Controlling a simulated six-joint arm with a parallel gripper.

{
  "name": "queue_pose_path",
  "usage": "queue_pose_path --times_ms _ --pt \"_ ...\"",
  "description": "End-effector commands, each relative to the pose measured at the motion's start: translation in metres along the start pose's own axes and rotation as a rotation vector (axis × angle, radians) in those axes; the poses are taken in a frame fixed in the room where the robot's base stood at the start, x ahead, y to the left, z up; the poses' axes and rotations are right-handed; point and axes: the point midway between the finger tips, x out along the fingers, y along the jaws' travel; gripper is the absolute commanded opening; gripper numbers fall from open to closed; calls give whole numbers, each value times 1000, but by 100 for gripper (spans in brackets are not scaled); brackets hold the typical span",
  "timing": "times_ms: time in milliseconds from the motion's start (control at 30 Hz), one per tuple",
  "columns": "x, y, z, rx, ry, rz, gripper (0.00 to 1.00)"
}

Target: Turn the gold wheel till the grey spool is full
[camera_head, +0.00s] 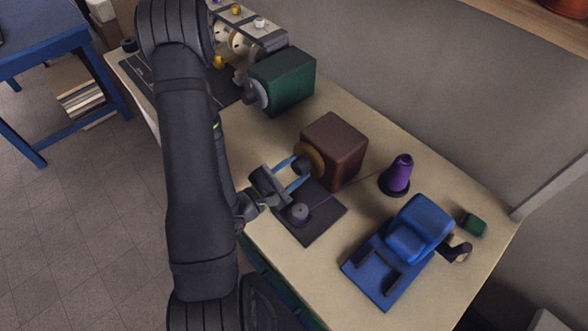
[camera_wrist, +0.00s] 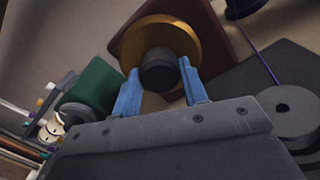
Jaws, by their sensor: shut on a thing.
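The gold wheel (camera_head: 309,158) is mounted on the front face of a brown box (camera_head: 338,142) and has a dark hub. In the wrist view the gold wheel (camera_wrist: 144,43) shows with its dark hub (camera_wrist: 160,70) between my fingers. My gripper (camera_head: 298,172) has blue fingers, which in the wrist view (camera_wrist: 160,80) stand on both sides of the hub, shut on it. The grey spool (camera_head: 298,212) stands on a dark mat (camera_head: 325,222) in front of the box; it also shows in the wrist view (camera_wrist: 285,108). A purple thread runs from it toward a purple cone (camera_head: 398,173). How full the spool is cannot be told.
A blue machine (camera_head: 410,240) stands at the right of the table, with a small green piece (camera_head: 473,224) beyond it. A green box (camera_head: 284,80) with a grey knob stands behind, near other equipment (camera_head: 250,35). The table's (camera_head: 318,290) front edge is close to my arm.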

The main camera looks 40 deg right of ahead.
Motion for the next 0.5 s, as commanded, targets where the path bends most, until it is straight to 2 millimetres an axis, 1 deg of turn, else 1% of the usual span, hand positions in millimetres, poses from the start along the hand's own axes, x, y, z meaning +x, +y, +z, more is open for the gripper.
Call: queue_pose_path --times_ms 500 --pt "0 0 0 30 2 0 17"
